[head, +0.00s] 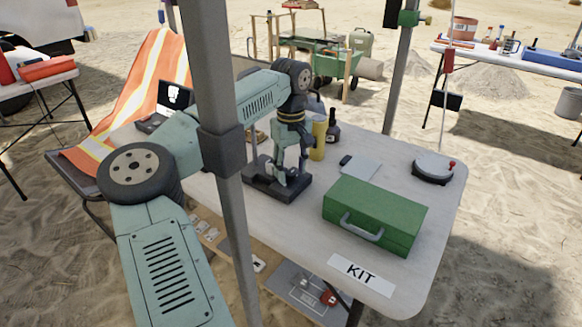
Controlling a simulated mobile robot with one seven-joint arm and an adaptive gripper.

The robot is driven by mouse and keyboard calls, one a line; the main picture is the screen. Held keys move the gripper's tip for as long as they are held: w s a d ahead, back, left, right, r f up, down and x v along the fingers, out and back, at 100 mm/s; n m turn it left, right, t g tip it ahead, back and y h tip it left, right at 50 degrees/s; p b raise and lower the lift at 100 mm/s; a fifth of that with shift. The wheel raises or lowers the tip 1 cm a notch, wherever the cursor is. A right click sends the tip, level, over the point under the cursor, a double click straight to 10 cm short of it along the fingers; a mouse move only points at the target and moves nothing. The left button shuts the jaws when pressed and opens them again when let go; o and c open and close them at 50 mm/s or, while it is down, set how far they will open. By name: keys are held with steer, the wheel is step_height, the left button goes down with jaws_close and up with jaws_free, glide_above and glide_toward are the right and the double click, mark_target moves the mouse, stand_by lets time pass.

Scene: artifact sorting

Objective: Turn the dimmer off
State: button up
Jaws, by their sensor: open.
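No part is clearly recognisable as the dimmer at this size; a control on the black device would be partly hidden. A round grey device (431,172) with a small red knob (452,164) sits apart at the table's right end.
A green case (376,214) stands front right on the table (447,215), by a KIT label (360,272). A yellow cylinder (318,138) and dark bottle (333,134) stand behind the gripper. A laptop (172,99) is at left. A grey pole (212,75) crosses before my arm.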

steer(key=shift+f, duration=0.15)
steer(key=shift+c, duration=0.3)
jaws_close()
